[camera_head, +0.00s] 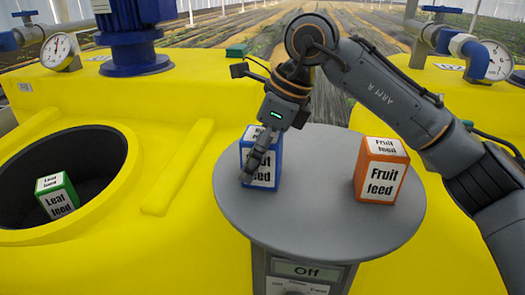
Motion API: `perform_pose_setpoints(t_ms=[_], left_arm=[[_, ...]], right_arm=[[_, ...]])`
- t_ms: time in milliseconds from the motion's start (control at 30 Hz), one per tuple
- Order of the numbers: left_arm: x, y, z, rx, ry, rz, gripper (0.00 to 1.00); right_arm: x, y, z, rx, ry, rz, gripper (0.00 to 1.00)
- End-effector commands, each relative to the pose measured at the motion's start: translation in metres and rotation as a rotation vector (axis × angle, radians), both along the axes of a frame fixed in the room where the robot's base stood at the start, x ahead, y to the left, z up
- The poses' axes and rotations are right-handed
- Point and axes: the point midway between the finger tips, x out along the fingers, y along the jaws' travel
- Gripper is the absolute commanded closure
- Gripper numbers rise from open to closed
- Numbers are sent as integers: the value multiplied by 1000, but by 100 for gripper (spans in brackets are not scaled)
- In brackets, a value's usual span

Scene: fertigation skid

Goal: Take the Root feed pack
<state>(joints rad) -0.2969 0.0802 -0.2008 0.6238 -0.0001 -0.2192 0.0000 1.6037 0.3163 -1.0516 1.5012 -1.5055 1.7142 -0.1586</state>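A blue pack (267,179) with white labels stands on the round grey table, left of its middle. My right gripper (247,177) comes in from the right and points down in front of the blue pack. Its fingers overlap the pack's front left part in the picture. I see them nearly edge-on, so I cannot tell whether they touch or grip it. My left gripper is not in view.
An orange Fruit feed pack (381,171) stands on the right of the grey table (310,225). A green Leaf feed pack (57,197) sits inside the left yellow tank's opening (117,160). Below the table, a panel display (307,271) reads "Off". Gauges and pipes stand behind.

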Motion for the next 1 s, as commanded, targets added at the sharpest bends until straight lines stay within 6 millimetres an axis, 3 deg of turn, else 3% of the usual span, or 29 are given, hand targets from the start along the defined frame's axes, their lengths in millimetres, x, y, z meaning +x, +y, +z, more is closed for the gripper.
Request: perform_pose_setpoints(t_ms=[200, 233, 567, 1000], left_arm=[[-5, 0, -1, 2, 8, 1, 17], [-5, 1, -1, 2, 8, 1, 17], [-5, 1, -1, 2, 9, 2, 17], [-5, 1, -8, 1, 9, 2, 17]], right_arm=[[0, 1, -1, 0, 0, 0, 12], [0, 1, -1, 0, 0, 0, 16], [0, 1, -1, 0, 0, 1, 84], [0, 1, 9, 3, -3, 0, 86]])
